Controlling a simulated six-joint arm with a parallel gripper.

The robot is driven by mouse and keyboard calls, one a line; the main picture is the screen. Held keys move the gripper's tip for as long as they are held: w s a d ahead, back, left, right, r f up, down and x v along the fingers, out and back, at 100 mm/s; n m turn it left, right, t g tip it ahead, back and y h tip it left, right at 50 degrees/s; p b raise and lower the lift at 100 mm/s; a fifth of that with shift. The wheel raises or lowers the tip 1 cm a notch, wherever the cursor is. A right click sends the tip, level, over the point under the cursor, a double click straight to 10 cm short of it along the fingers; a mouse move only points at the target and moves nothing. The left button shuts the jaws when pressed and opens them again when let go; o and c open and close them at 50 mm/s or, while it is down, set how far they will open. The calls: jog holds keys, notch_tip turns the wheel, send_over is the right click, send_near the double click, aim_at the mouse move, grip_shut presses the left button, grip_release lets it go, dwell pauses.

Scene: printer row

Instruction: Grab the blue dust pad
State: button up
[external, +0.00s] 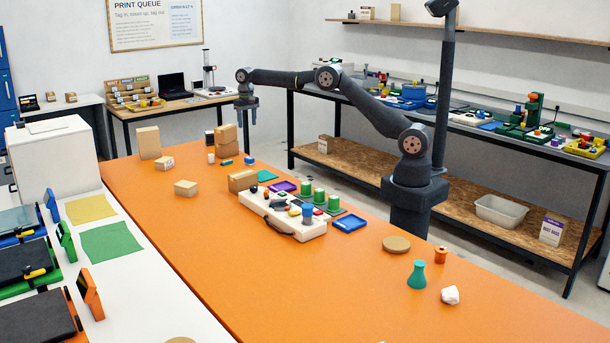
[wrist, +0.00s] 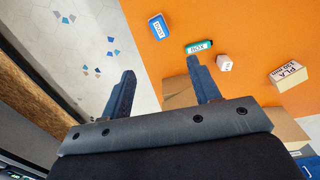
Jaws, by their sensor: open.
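The blue dust pad (wrist: 158,27) is a small blue block with a white label, lying on the orange table near its edge in the wrist view. In the external view it is a small blue spot (external: 249,160) at the table's far end. My gripper (wrist: 160,68) is open and empty, its two blue-grey fingers apart. In the external view my gripper (external: 246,116) hangs pointing down, above and beyond the far table end. The pad lies ahead of the fingertips in the wrist view, apart from them.
A teal block (wrist: 199,46) and a white cube (wrist: 224,62) lie near the pad. A white-labelled box (wrist: 287,75) and stacked cardboard boxes (external: 226,137) stand close by.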

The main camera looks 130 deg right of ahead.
jog(key=n+h, duration=0.2)
jog(key=h, duration=0.2)
send_near(250, 158)
jog(key=shift+t+h, duration=0.3)
jog(key=shift+t, duration=0.1)
jog(key=x, duration=1)
jog(key=shift+s+a, duration=0.2)
jog(key=shift+s, duration=0.15)
jog(key=c, duration=1.1)
